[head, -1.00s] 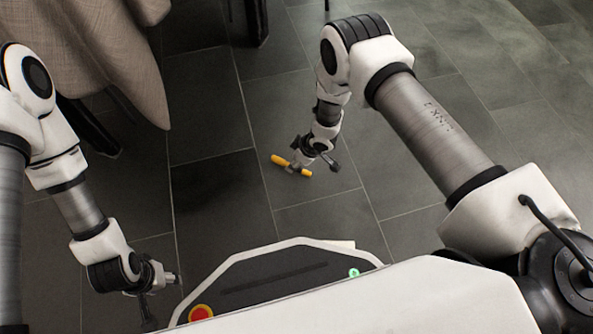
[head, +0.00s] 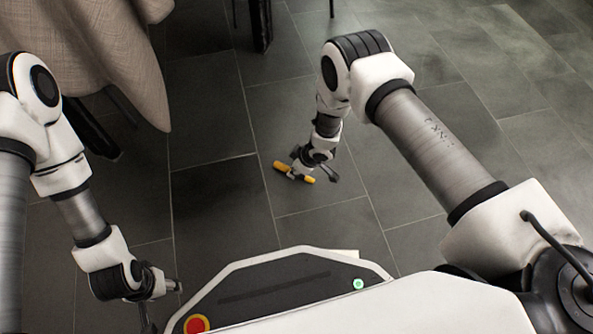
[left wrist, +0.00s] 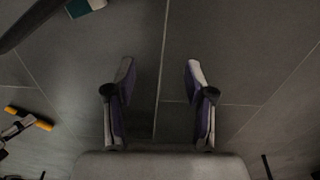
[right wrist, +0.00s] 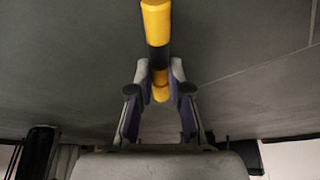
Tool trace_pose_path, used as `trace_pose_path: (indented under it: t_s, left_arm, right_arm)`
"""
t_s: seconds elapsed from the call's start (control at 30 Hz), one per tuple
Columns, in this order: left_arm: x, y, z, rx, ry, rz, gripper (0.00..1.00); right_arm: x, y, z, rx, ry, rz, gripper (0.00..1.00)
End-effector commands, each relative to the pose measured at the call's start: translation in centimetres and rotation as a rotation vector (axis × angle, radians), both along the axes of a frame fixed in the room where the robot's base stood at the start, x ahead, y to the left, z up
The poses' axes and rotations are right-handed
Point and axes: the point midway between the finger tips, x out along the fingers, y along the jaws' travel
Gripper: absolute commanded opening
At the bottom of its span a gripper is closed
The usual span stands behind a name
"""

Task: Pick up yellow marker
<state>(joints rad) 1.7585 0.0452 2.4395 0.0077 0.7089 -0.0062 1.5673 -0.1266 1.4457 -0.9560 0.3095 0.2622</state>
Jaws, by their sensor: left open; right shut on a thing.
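The yellow marker (head: 282,166) has a dark band around its middle. In the head view it shows low over the grey floor tiles, with a yellow end on each side of my right gripper (head: 297,174). The marker also shows at the left edge of the left wrist view (left wrist: 42,125). My left gripper (left wrist: 158,72) is open and empty; in the head view it is at the lower left (head: 172,287), apart from the marker.
A cloth-covered table (head: 110,60) stands at the upper left, with dark legs below it. My own base with a red button fills the bottom. The tiled floor (head: 215,200) around the marker is clear.

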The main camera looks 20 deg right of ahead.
Motion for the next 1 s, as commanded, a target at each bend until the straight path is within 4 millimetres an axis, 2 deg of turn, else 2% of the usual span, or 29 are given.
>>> trace_pose_path:
  t_s: [0.17,0.27,0.8,1.0]
  left_arm:
    - [-0.4,0.0,1.8,-0.002,0.011,0.005,0.54]
    - [-0.7,0.0,3.4,-0.003,0.019,0.008,0.54]
    - [-1.0,-0.2,13.1,-0.005,0.029,-0.005,0.54]
    - [-1.0,-0.2,15.2,-0.005,0.028,-0.005,0.54]
  right_arm:
    - [0.0,0.0,2.5,0.000,-0.002,0.001,0.00]
    - [0.1,0.0,5.0,0.001,-0.002,0.001,0.00]
    - [0.1,0.0,22.3,0.000,-0.002,0.001,0.00]
    - [0.0,0.0,26.4,0.000,-0.002,0.001,0.00]
